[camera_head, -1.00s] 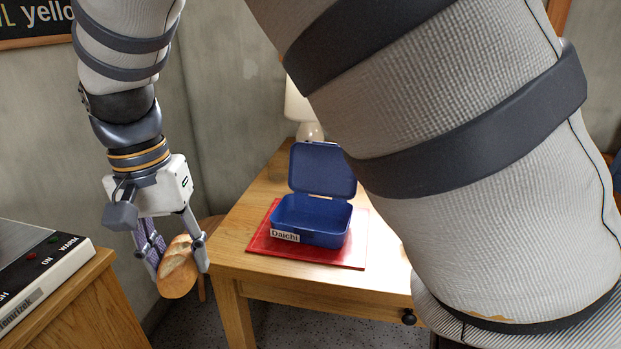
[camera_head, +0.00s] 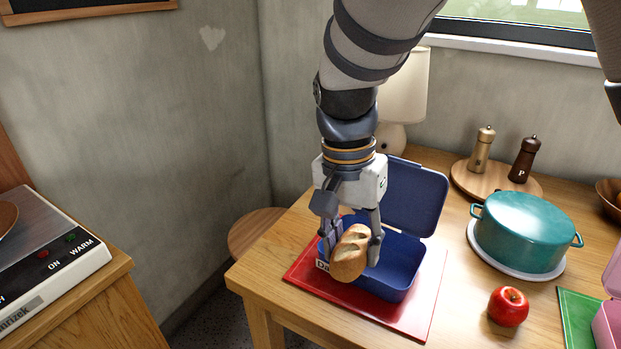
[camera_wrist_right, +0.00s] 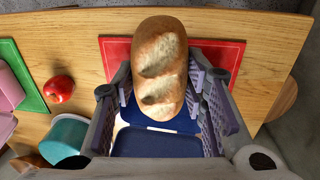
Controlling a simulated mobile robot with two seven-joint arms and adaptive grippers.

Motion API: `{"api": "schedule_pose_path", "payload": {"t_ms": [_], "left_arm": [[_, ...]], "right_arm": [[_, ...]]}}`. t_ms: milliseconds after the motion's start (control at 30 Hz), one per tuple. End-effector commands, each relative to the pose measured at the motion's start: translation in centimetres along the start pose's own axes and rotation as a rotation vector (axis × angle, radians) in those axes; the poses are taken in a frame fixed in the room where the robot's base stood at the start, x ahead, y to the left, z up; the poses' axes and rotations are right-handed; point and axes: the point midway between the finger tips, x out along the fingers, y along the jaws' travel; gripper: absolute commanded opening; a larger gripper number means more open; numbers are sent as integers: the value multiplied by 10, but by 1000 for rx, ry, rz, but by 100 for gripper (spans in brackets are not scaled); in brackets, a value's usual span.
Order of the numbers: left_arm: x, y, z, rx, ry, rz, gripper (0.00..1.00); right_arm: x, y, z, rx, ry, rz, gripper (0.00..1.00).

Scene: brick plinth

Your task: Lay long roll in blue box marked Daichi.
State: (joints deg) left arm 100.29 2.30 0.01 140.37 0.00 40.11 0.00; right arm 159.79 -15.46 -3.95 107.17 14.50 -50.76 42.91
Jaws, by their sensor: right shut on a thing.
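The long roll (camera_head: 352,250) is a crusty brown loaf with pale cuts. My right gripper (camera_head: 350,262) is shut on it, a finger on each side, and holds it in front of and over the blue box (camera_head: 405,262). The box's lid stands open at the back, and its white label is mostly covered by the gripper and roll. In the right wrist view the roll (camera_wrist_right: 160,70) lies between the fingers, with the blue box (camera_wrist_right: 155,143) behind it. I cannot tell its exact height above the box. My left gripper is out of view.
The box stands on a red mat (camera_head: 420,318) on a wooden table. A teal pot (camera_head: 525,230), a red apple (camera_head: 508,306), pepper mills on a round board (camera_head: 465,180) and a pink box on a green mat are to the right. A lamp (camera_head: 405,85) stands behind.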

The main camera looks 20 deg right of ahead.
Motion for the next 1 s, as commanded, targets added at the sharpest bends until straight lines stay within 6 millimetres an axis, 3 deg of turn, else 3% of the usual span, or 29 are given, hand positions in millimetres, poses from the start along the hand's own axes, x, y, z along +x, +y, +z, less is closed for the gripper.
{"api": "schedule_pose_path", "payload": {"t_ms": [33, 233, 400, 667, 867, 1000], "left_arm": [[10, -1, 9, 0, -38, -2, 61], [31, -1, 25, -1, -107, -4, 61], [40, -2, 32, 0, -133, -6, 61], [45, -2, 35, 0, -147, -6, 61], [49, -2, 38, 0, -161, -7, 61], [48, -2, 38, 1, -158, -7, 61]], "right_arm": [[18, -4, -14, 1, -16, 16, 20], [49, -17, -77, 2, -18, 19, 20], [78, -24, -102, 1, -14, 15, 20], [94, -28, -118, 0, -10, 10, 20], [126, -32, -121, 0, -10, 11, 20], [125, -33, -122, 1, -6, 6, 20]]}}
